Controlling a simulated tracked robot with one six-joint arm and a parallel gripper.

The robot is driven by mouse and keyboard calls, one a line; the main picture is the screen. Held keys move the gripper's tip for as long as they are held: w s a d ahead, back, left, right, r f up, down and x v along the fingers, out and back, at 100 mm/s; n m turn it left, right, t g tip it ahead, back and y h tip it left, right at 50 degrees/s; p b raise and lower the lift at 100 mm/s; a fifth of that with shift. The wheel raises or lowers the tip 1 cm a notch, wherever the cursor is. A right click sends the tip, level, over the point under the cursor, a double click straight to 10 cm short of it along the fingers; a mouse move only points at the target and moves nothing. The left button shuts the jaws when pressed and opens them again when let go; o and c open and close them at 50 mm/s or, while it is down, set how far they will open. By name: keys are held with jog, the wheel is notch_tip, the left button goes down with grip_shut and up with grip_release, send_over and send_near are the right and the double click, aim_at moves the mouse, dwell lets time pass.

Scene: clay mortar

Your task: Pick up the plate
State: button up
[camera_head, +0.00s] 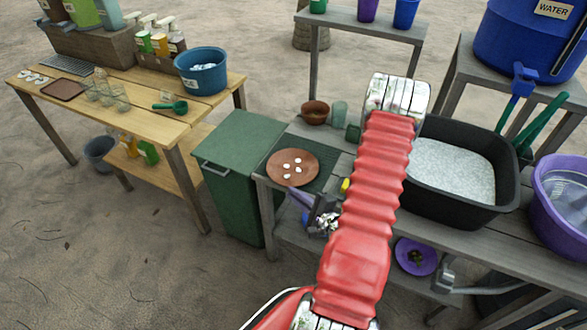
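A round terracotta-brown plate (274,168) lies on a dark green mat on the grey bench, left of my red-sleeved arm. Several small white pieces rest on it. A purple plate (428,262) with small dark bits on it sits lower down, right of my arm.
A green bin (240,150) stands left of the bench. A black tub of white granules (450,170) and a purple basin (560,205) are on the right. A wooden table (135,95) is at the left.

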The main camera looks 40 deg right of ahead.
jog(key=shift+w+f, duration=0.1)
jog(key=shift+w, duration=0.45)
jog(key=shift+x, duration=2.6)
jog(key=shift+d, duration=0.1)
grip_shut()
notch_tip(320, 180, up, 10)
send_over(280, 183)
jog(key=v, duration=0.2)
jog(key=shift+s+f, duration=0.1)
